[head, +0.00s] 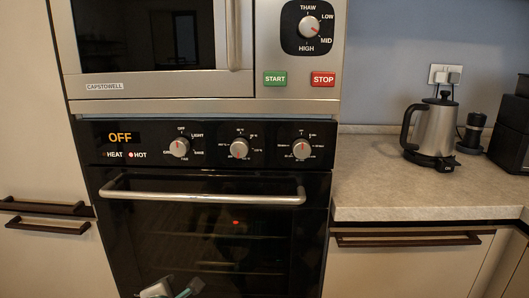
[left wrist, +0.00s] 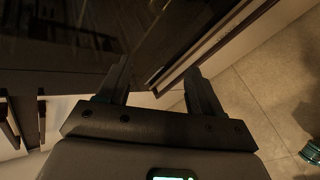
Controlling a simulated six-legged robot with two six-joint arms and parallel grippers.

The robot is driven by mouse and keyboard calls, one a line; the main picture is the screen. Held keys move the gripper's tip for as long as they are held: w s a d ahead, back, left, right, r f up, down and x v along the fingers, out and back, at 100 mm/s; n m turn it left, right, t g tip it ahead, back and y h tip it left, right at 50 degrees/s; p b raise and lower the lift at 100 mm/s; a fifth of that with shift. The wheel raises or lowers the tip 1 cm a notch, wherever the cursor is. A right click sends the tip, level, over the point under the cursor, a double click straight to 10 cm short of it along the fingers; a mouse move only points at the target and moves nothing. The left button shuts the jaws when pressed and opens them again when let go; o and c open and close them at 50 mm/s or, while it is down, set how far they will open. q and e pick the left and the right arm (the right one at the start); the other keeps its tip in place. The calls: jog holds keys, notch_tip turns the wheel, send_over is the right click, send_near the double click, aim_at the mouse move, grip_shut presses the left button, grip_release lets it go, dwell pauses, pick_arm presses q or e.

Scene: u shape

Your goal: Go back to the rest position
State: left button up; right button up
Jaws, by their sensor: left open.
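My left gripper (left wrist: 158,74) shows in the left wrist view with its two dark fingers spread apart. Nothing is between them. Beyond the fingers are dark cabinet or oven surfaces and a long pale edge, close to the fingertips; whether they touch I cannot tell. In the head view only a small grey and teal part of my arm shows at the bottom edge, in front of the oven door. My right gripper is in neither view.
The oven (head: 220,225) is closed, with a metal handle (head: 203,190) across its door. A microwave (head: 160,88) is above it. A kettle (head: 433,130) stands on the counter (head: 400,195) at right. Drawer handles (head: 405,240) stick out.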

pick_arm(q)
jog(key=s+d+f+m+g+h, duration=0.1)
jog(key=s+f+m+g, duration=0.25)
jog(key=s+f, duration=0.65)
jog(key=s+d+f+m+g+h, duration=0.1)
jog(key=s+d+f+m+g, duration=0.3)
jog(key=f, duration=1.2)
jog(key=s+d+f+m+g+h, duration=0.25)
jog(key=s+f+m, duration=0.45)
jog(key=s, duration=0.4)
notch_tip(320, 180, up, 26)
jog(key=s+d+m+p, duration=0.2)
jog(key=m+p, duration=0.5)
jog(key=p, duration=1.7)
jog(key=shift+s+g+h, duration=0.25)
jog(key=shift+g+h, duration=0.15)
jog(key=shift+h, duration=0.05)
